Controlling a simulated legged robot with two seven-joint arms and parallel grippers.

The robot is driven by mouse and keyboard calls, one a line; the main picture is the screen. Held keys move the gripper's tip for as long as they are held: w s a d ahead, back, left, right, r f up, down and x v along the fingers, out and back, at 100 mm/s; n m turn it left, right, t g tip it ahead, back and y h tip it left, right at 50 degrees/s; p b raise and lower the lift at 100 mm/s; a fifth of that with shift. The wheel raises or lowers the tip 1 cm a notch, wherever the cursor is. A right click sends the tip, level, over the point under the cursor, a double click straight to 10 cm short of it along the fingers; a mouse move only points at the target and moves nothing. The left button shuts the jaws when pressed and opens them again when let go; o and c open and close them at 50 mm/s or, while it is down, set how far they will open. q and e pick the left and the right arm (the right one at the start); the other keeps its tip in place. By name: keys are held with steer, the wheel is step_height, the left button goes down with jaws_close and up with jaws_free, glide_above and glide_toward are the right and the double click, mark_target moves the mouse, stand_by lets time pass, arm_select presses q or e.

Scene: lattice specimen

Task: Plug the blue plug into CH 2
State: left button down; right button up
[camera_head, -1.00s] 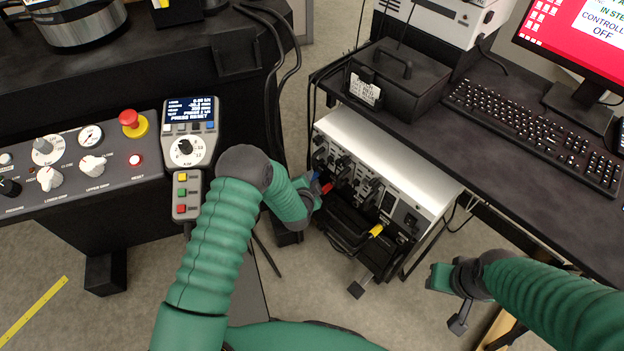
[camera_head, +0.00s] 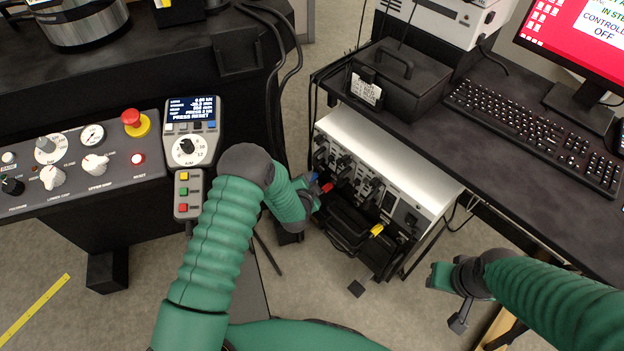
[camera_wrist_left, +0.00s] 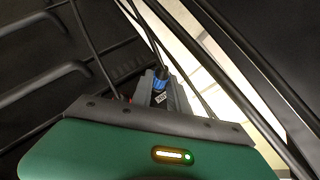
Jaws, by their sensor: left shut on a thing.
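The blue plug (camera_head: 314,177) is at the left end of the white-topped unit's front panel. My left gripper (camera_head: 312,194) is shut on it, and the plug (camera_wrist_left: 160,82) shows between the fingers in the left wrist view, with a small white label beside it. The unit (camera_head: 400,190) has a row of dark connectors along its front; the channel labels are too small to read, so CH 2 cannot be picked out. Whether the plug touches a socket is hidden. My right gripper (camera_head: 455,290) hangs right of the unit, apart from it; its fingers are unclear.
A red plug (camera_head: 327,187) is close beside my left gripper, and a yellow one (camera_head: 377,230) is farther right. Black cables hang around the unit's front. The desk (camera_head: 480,140) overhangs on the right; the control console (camera_head: 80,165) stands left.

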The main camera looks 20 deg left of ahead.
arm_select(q)
steer(key=shift+s+a, duration=0.1)
steer(key=shift+s, duration=0.05)
steer(key=s+a+p, duration=0.2)
steer(key=s, duration=0.1)
steer(key=shift+s+a, duration=0.1)
steer(key=shift+s, duration=0.15)
stand_by(0.3)
